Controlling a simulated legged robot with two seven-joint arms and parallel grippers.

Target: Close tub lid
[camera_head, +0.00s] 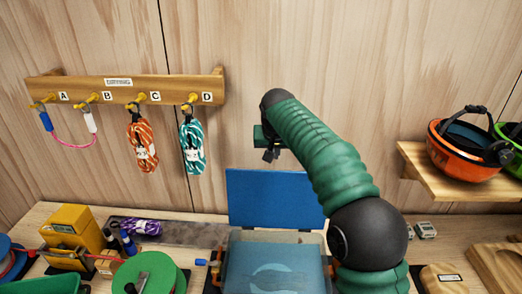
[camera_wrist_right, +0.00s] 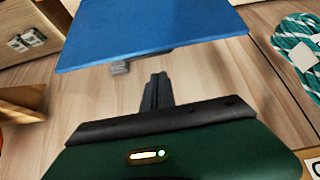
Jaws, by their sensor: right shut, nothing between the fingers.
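The tub (camera_head: 236,262) stands at the front middle of the bench, with something blue showing inside it. Its blue lid (camera_head: 262,200) stands open, upright at the tub's back edge. The lid also shows in the right wrist view (camera_wrist_right: 150,32), across the top. My right gripper (camera_head: 270,153) is raised above the lid near the wall, with my green arm covering the lid's right side. In the wrist view its fingers (camera_wrist_right: 157,82) are shut and empty, apart from the lid. My left gripper is not in view.
A wall rack (camera_head: 120,90) holds a pink sling (camera_head: 70,143), an orange rope (camera_head: 143,148) and a teal rope (camera_head: 192,148). A shelf (camera_head: 455,185) with helmets is at right. A green spool (camera_head: 150,273) and a yellow box (camera_head: 72,228) stand left of the tub.

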